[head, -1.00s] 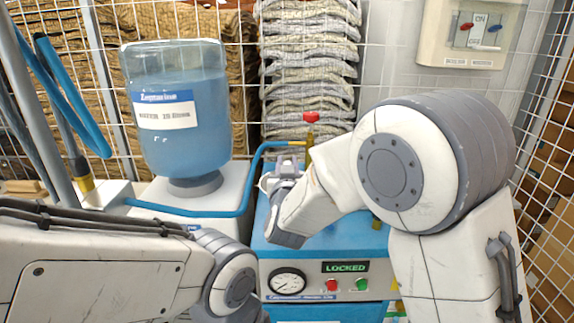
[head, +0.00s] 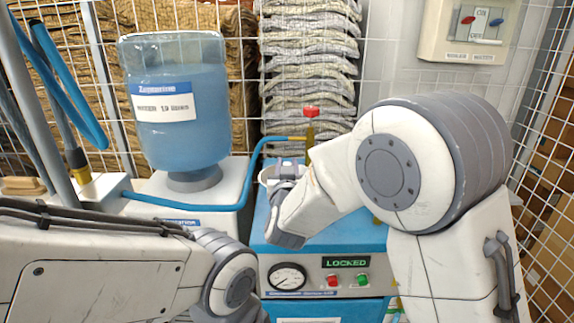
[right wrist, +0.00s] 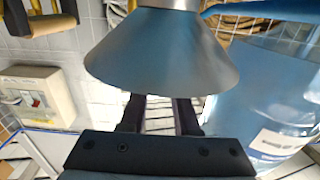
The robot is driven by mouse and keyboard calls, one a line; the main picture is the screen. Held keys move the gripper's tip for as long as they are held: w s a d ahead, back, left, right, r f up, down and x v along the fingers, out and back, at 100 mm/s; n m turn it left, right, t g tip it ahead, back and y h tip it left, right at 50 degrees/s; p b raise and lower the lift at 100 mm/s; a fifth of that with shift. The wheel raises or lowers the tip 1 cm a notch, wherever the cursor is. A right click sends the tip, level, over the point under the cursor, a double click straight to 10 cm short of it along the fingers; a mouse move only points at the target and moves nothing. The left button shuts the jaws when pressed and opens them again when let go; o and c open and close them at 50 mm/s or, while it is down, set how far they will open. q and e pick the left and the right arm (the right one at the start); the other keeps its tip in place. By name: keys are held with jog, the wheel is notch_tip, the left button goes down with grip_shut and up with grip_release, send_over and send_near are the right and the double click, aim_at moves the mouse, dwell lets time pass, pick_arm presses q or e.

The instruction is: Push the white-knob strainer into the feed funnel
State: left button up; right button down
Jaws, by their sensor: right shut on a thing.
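A grey metal cone, which I take for the feed funnel (right wrist: 165,52), fills the upper middle of the right wrist view, its wide end down in that picture. My right gripper (right wrist: 160,112) reaches toward it; the cone hides the fingertips. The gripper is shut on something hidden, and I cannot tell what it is. In the head view my right gripper (head: 287,168) is small and partly covered by my own wrist, over the back of the blue machine (head: 340,235). The white-knob strainer is not clearly visible. My left arm shows, but its gripper is out of view.
A big water bottle (head: 175,110) stands on a white base at left. A blue hose (head: 247,180) runs toward a red-topped valve (head: 311,112) close behind my right gripper. The machine front has a gauge (head: 287,279) and a LOCKED sign (head: 346,262). Wire mesh encloses the sides.

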jog(key=shift+f+b, duration=1.1)
jog(key=shift+f, duration=0.25)
jog(key=c, duration=0.6)
grip_release()
jog(key=shift+o, duration=0.2)
